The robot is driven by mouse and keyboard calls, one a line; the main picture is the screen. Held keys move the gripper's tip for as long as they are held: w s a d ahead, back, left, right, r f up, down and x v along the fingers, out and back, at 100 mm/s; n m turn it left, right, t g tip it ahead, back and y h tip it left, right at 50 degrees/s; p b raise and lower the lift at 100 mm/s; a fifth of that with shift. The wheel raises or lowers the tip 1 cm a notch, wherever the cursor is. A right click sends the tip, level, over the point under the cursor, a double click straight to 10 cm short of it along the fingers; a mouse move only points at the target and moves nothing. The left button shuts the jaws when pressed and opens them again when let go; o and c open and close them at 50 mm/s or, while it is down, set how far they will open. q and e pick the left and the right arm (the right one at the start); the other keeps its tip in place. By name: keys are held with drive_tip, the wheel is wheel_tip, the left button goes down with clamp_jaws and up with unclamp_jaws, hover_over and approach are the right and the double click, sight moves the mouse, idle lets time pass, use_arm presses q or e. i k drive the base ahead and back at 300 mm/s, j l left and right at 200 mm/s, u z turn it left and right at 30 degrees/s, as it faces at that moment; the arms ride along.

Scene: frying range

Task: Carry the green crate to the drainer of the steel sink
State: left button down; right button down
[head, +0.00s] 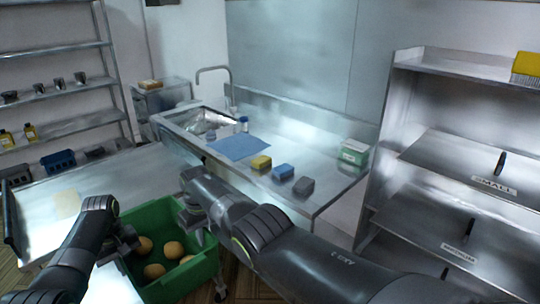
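The green crate (189,281) is low in front of me, between my two arms, with several round brown items (173,250) in it. My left gripper (126,241) is at the crate's left rim. My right gripper (190,216) is at its right rim, near the far corner. The fingertips blend into the dark wrists, so I cannot tell if they are closed on the rims. What is under the crate is hidden. The steel sink (185,119) has its basin and tap at the back. Its flat drainer (317,150) extends to the right.
On the drainer lie a blue cloth (240,147), a yellow sponge (261,162), a blue sponge (283,171), a grey block (304,186) and a green-and-white box (355,152). A steel table (110,180) is at left. A labelled shelf rack (455,165) stands at right.

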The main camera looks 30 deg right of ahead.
sight(289, 148)
drive_tip(key=k, duration=0.85)
drive_tip(key=z, duration=1.8)
drive_tip(key=j+z, duration=0.1)
drive_tip(key=j, duration=4.1)
drive_tip(key=i, duration=0.65)
